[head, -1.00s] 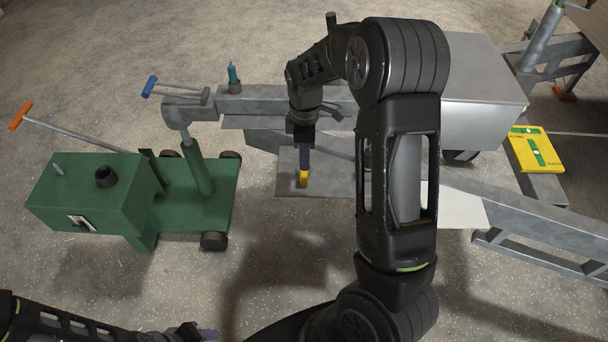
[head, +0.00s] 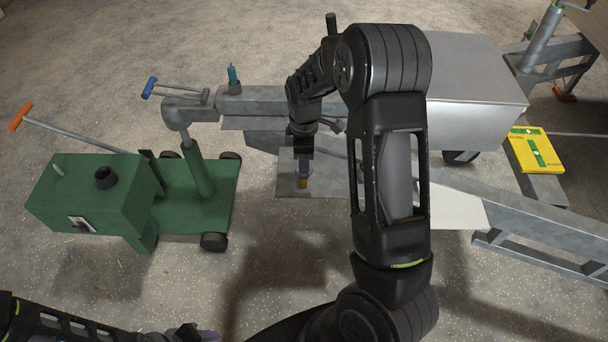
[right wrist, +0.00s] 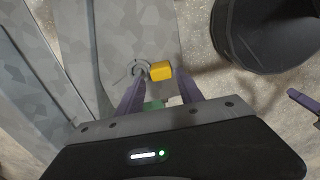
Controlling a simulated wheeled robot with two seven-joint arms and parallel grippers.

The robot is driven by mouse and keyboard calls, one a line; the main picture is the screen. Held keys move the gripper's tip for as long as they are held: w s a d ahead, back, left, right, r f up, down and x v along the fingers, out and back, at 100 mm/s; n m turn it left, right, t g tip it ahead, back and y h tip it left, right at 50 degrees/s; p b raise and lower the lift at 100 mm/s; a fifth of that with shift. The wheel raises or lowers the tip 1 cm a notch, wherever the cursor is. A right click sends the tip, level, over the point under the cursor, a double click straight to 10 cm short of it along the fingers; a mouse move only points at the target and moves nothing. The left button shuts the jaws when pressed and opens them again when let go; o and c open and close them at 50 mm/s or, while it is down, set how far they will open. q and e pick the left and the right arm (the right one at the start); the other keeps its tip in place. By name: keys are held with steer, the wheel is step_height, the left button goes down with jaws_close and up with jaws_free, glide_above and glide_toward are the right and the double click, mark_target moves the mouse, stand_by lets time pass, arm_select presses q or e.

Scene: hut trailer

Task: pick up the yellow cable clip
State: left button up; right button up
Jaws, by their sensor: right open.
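The yellow cable clip (right wrist: 160,71) sits on a grey metal plate (right wrist: 115,35), just beyond and roughly centred between the fingertips of my right gripper (right wrist: 161,87). That gripper is open and its purple fingers are apart, with nothing visibly held. In the head view the right gripper (head: 303,172) points down over the plate (head: 330,186), and only a little of the yellow clip (head: 303,184) shows at its fingertips. I cannot tell whether they touch. My left gripper (head: 197,334) is at the bottom edge, partly cut off, far from the clip.
A small grey hook or ring (right wrist: 141,69) lies left of the clip. A grey trailer beam (head: 270,100) and a large metal box (head: 478,85) stand behind the plate. A green cart (head: 95,195) is at left. A yellow-green box (head: 535,150) is at right.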

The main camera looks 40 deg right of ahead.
step_height(320, 180, down, 4)
steer(key=shift+a+f, duration=0.1)
steer(key=shift+f, duration=0.15)
steer(key=shift+c, duration=0.5)
jaws_close()
stand_by(0.3)
